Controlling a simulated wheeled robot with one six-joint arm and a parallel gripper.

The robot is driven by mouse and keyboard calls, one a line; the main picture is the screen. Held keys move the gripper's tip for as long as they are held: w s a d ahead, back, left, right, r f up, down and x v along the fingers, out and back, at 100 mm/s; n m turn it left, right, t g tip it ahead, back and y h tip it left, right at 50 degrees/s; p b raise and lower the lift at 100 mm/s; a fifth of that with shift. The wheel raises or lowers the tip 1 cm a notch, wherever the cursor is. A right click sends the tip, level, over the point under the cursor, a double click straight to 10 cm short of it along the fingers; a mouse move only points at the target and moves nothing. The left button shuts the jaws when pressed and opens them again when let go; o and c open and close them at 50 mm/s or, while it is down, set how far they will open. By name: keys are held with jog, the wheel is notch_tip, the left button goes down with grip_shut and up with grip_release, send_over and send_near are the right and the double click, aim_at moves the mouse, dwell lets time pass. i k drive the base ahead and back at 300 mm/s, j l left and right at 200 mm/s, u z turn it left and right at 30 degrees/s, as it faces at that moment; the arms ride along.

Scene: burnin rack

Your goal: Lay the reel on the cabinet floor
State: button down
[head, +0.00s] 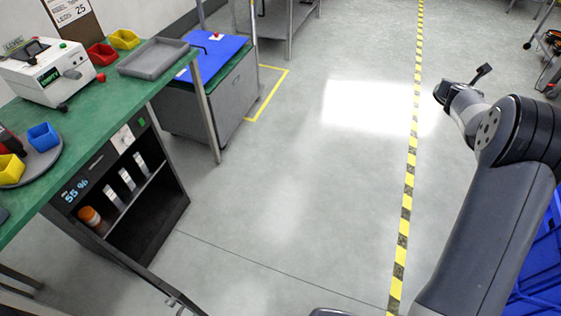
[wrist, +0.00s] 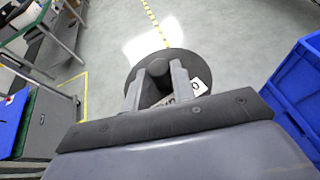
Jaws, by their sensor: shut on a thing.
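In the wrist view, my gripper (wrist: 160,75) is shut on the reel (wrist: 191,63), a dark round disc with a white label at its right side. The two fingers hold it near its middle, and they hide part of it. In the head view, my gripper (head: 462,103) is raised over the floor at the right, far from the cabinet; the reel cannot be made out clearly there. The cabinet (head: 187,197) is a dark, open-fronted box under the green bench at the left. Its lower compartment looks empty from here.
The cabinet's shelf holds white upright items (head: 127,180) and an orange item (head: 89,216). A display on its frame reads 55 %. A blue-topped grey bin (head: 232,95) stands behind it. Blue crates (wrist: 292,88) are at the right. Open floor (head: 290,190) lies between.

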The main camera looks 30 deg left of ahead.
aim_at(138, 217)
jog(key=i+u, duration=0.25)
jog(key=u, duration=0.2)
jog(key=i+l+u, duration=0.1)
jog(key=i+u, duration=0.15)
jog(key=u, duration=0.2)
jog(key=i+l+u, duration=0.15)
jog(key=u, duration=0.3)
jog(key=i, duration=0.1)
